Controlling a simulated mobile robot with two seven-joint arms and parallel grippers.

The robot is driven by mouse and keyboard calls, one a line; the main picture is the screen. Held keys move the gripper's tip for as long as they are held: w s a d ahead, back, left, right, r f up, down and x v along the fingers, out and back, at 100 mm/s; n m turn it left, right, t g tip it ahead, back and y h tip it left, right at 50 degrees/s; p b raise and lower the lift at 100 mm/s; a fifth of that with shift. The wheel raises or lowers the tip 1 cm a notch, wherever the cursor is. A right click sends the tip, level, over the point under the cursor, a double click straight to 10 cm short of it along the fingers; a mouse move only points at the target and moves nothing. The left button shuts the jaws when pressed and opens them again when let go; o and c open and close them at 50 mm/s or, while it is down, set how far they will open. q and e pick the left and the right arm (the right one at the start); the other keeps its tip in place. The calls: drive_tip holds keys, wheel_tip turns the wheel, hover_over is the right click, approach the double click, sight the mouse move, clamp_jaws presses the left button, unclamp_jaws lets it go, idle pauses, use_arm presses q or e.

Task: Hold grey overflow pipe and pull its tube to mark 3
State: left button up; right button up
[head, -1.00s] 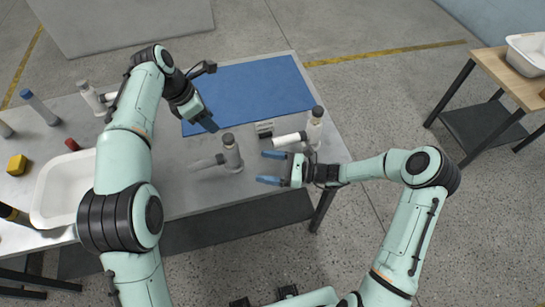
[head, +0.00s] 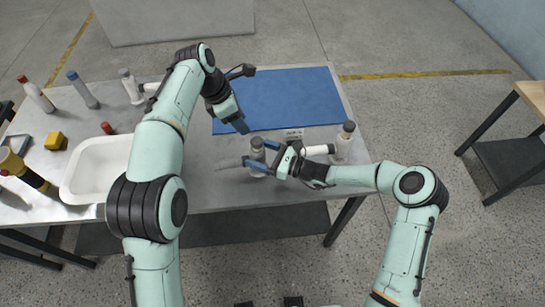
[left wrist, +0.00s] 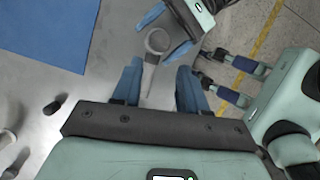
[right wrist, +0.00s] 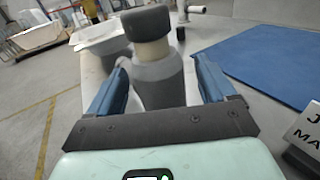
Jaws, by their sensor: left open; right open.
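My left gripper (head: 240,126) is open and empty, above the table behind the pipe. I cannot read any marks on the tube.
A white pipe (head: 320,149) with a dark-capped upright (head: 345,140) stands right of the grey one. A small sign (head: 293,134) and a blue mat (head: 290,97) lie behind. A white tub (head: 97,168), yellow block (head: 55,141) and several bottles are at left.

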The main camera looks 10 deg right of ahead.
drive_tip(key=shift+w+a, duration=0.2)
drive_tip(key=shift+a, duration=0.2)
drive_tip(key=shift+c, duration=0.4)
drive_tip(key=c, duration=1)
use_arm(q)
drive_tip(key=o, duration=0.4)
drive_tip(key=shift+s+f, duration=0.1)
drive_tip(key=shift+f, duration=0.1)
use_arm(e)
drive_tip(key=shift+c, duration=0.3)
use_arm(q)
drive_tip(key=s+a+f+t+h, duration=0.2)
drive_tip(key=a+f+t+h, duration=0.3)
drive_tip(key=f+h, duration=0.65)
drive_tip(key=shift+n+g+h, duration=0.3)
drive_tip(key=shift+n+h, duration=0.2)
drive_tip(key=shift+h, duration=0.45)
drive_tip(key=x, duration=0.3)
drive_tip(key=r+x, duration=0.1)
drive_tip(key=x, duration=0.7)
drive_tip(key=shift+w+d+r, duration=0.1)
drive_tip(key=shift+d+r, duration=0.05)
